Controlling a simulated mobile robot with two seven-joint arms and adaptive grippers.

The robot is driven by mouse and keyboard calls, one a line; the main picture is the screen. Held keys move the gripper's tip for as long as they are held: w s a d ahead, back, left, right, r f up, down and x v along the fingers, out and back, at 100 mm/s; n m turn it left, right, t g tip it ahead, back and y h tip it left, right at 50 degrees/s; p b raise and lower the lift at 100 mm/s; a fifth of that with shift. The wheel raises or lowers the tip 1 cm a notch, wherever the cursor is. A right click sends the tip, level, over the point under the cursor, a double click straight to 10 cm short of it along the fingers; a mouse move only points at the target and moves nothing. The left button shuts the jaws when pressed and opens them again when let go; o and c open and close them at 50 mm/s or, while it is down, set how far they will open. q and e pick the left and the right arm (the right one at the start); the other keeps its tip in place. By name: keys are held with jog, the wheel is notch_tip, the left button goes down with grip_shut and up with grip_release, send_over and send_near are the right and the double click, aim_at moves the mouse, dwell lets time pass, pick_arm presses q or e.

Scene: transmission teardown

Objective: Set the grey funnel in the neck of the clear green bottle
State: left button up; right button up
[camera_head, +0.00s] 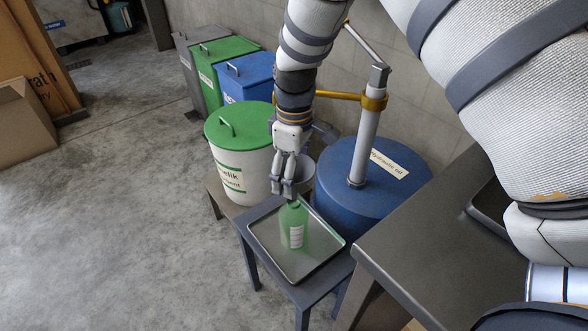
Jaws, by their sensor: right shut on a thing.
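The clear green bottle (295,228) stands upright on a shallow metal tray (321,264), with a white label on its side. My right gripper (284,188) comes down from above and is shut on the grey funnel (303,174). The funnel's wide grey bowl shows just right of the fingers, partly hidden by them. The fingertips and funnel are right at the top of the bottle. The bottle's neck and the funnel's spout are mostly hidden, so I cannot tell whether the spout is inside the neck. My left gripper is not in view.
A blue drum (400,208) with a pump pipe (366,140) stands right of the tray. A white bin with a green lid (243,128) stands behind left. A dark table (440,255) is at front right.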

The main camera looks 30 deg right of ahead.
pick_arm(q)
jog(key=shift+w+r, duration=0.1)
pick_arm(e)
jog(key=shift+f, duration=0.35)
dwell(0.5)
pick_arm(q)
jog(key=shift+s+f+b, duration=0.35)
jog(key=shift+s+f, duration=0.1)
pick_arm(e)
jog(key=shift+f, duration=2.35)
dwell(0.6)
jog(key=o, duration=1)
jog(key=shift+o, duration=0.2)
jog(key=shift+r+p, duration=1.05)
jog(key=shift+r, duration=2.55)
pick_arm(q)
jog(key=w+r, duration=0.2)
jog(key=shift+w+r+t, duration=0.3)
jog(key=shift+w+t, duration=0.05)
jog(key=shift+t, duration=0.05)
